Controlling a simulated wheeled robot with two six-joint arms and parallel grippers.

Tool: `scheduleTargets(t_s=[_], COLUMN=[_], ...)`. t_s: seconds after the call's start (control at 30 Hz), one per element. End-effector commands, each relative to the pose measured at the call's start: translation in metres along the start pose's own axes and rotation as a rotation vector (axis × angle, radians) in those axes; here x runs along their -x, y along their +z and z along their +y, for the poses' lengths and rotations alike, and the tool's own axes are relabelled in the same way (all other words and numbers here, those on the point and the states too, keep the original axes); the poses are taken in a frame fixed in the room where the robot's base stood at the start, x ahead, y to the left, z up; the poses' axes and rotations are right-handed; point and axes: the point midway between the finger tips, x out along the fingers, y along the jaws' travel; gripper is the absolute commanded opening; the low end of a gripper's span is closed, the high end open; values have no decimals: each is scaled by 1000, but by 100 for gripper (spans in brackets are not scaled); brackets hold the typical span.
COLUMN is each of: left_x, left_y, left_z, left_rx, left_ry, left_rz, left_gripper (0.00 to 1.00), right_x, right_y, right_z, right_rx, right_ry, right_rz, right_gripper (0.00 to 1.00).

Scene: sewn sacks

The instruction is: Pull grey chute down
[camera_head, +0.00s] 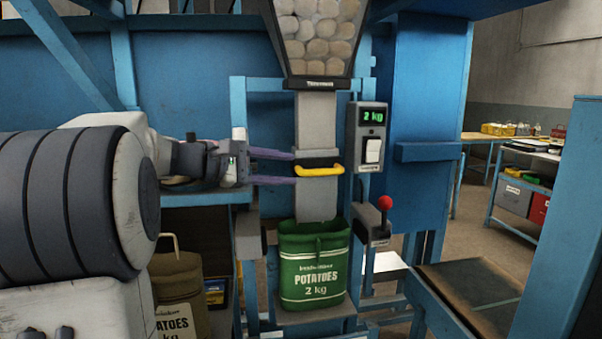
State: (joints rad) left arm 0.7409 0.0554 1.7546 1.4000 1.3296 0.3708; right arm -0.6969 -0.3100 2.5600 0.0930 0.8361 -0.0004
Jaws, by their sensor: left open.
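The grey chute (315,120) hangs below a hopper of potatoes (318,28). A yellow handle (320,170) is fixed across its front. The chute's lower end (316,205) reaches down to the mouth of a green potato sack (313,268), which stands upright below it. My left gripper (292,167) comes in from the left, open, with its fingertips close to the chute's left side at handle height. I cannot tell whether the fingers touch the chute or handle. My right gripper is out of view.
A scale box (367,137) reading 2 kg and a red-knobbed lever (384,204) stand right of the chute. A blue frame (238,110) surrounds it. A brown sack (180,292) is at the lower left. A dark flat platform (470,292) lies at the lower right.

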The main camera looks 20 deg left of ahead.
Motion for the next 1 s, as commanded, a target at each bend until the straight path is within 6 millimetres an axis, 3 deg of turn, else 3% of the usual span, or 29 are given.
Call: scheduleTargets(t_s=[0.4,0.57,0.67,0.77,0.8,0.9,1.0], left_x=[9,-8,-38,-69,-76,-77,-60], left_y=[0,11,34,70,85,118,141], left_z=[0,-19,-63,-137,-170,-252,-323], left_rx=[0,-20,-75,-197,-266,-471,-722], left_ry=[-1,-65,-205,-429,-525,-756,-956], left_rz=[-1,-16,-48,-105,-134,-220,-326], left_gripper=[50,50,50,50,50,50,50], right_x=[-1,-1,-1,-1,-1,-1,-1], right_y=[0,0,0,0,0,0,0], right_z=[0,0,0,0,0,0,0], right_rx=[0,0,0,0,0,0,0], right_ry=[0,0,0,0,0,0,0], right_rz=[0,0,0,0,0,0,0], right_gripper=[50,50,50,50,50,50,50])
